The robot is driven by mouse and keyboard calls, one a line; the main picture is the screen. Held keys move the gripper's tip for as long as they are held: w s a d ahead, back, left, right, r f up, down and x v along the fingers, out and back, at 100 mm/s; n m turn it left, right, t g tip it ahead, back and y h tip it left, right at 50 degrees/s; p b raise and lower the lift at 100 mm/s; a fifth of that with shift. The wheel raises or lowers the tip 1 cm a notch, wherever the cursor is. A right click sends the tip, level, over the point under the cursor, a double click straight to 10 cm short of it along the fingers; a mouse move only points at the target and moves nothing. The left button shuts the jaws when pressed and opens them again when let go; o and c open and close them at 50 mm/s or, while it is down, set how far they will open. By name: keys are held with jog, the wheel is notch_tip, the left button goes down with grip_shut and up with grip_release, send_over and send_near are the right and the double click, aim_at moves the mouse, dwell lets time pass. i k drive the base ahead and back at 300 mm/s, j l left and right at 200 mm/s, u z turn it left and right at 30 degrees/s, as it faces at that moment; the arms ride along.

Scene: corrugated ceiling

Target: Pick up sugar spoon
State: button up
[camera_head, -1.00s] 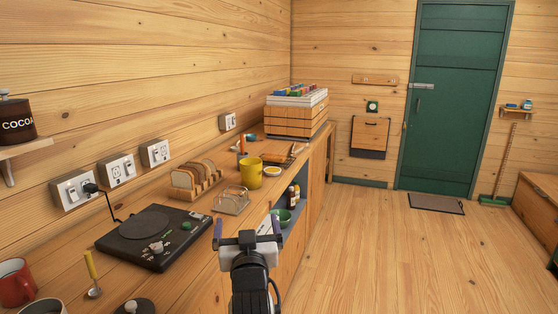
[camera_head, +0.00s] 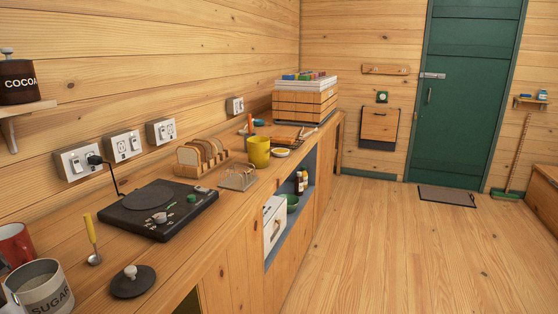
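A small spoon (camera_head: 92,239) with a yellow handle and a metal bowl is on the wooden counter (camera_head: 190,258) at the left. Its handle points up and its bowl is at the counter top. A grey pot marked SUGAR (camera_head: 42,290) stands in the bottom left corner, partly cut off by the frame. A dark round lid (camera_head: 132,281) with a pale knob lies on the counter to the right of the pot. My gripper is not in view.
A black hotplate (camera_head: 158,209) sits behind the spoon, its cord running to a wall socket. A red mug (camera_head: 16,245) stands left of the spoon. Toast rack, bread and a yellow mug (camera_head: 258,152) are farther back. The floor (camera_head: 400,240) at right is clear.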

aim_at(95, 259)
jog(key=l+u, duration=0.1)
jog(key=u, duration=0.35)
jog(key=l+u, duration=0.1)
jog(key=u, duration=0.35)
jog(key=k+u, duration=0.1)
jog(key=u, duration=0.35)
